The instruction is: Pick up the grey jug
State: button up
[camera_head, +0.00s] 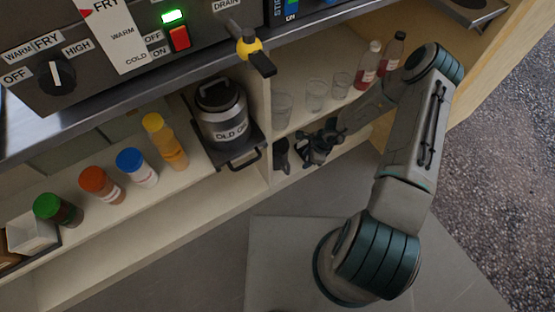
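A small dark grey, jug-like object (281,154) stands at the edge of the lower shelf, just right of the upright divider. It is small and shadowed, so I cannot be sure it is the grey jug. My gripper (308,150) is just to its right, at the shelf front, with dark fingers pointing left. The two look very close; I cannot tell whether they touch. The finger gap is too small and dark to read. A larger silver-grey can labelled "OLD OIL" (222,118), with a black lid, stands left of the divider.
The can sits on a dark tray (246,158) with a front handle. Clear glasses (315,95) and red bottles (368,66) stand behind my gripper. Several capped bottles (137,166) line the shelf at left. The fryer panel (120,45) overhangs the shelf. The floor in front is clear.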

jog(key=b, duration=0.1)
send_over(288, 170)
jog(key=w+d, duration=0.1)
jog(key=d, duration=0.1)
notch_tip(288, 170, down, 3)
jog(key=shift+y, duration=0.3)
jog(key=b+x, duration=0.4)
jog(key=b, duration=0.1)
jog(key=b+x, duration=0.2)
jog(key=b, duration=0.1)
jog(key=shift+s+d+f, duration=0.2)
jog(key=shift+f, duration=0.25)
grip_shut()
